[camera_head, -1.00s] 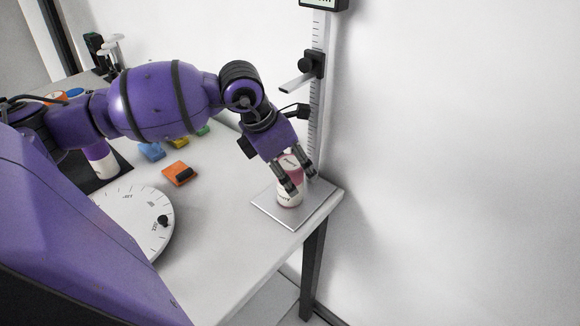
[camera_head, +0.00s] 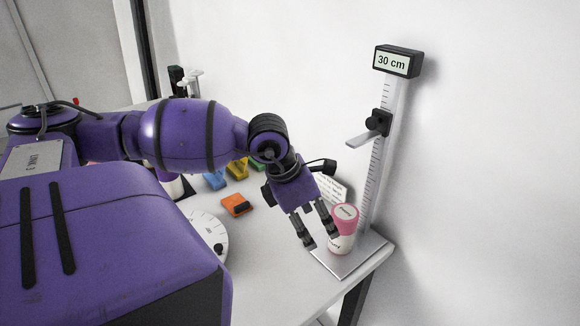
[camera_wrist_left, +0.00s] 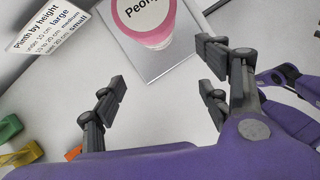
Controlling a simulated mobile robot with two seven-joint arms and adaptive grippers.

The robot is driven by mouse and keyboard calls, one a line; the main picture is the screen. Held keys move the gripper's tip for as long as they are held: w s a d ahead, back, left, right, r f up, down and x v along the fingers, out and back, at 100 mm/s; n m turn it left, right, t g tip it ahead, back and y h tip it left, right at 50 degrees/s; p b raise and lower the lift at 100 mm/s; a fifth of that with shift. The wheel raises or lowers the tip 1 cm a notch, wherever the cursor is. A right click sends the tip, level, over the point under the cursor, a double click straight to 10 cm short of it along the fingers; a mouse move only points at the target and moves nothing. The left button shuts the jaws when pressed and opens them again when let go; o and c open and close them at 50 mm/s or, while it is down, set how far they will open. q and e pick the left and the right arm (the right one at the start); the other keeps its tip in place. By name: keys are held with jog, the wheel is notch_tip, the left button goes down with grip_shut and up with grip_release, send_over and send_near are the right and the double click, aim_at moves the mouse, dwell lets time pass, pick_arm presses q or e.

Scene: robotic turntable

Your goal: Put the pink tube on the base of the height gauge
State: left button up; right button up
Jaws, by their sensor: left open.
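The pink tube (camera_head: 346,222) stands upright on the metal base plate (camera_head: 347,266) of the height gauge (camera_head: 377,180). It has a pink top and a pale label band. In the left wrist view its round lid (camera_wrist_left: 145,14), lettered "Peony", is cut by the top edge, over the plate (camera_wrist_left: 183,48). My left gripper (camera_head: 319,236) is open and empty, just left of the tube, with fingers pointing down. In the left wrist view the gripper (camera_wrist_left: 163,76) has its fingers spread below the lid, with nothing between them. My right gripper is out of view.
The gauge's slider arm (camera_head: 368,137) is well above the tube; its display (camera_head: 397,61) reads "30 cm". A plinth-by-height card (camera_wrist_left: 48,27) is beside the plate. Orange (camera_head: 237,205), yellow, blue and green blocks and a white dial (camera_head: 207,235) are to the left.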

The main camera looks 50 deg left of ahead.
pick_arm(q)
jog(key=s, duration=0.1)
jog(key=s+a+p, duration=0.1)
jog(key=s+a, duration=0.1)
jog(key=s, duration=0.1)
jog(key=shift+r, duration=0.1)
dwell(1.3)
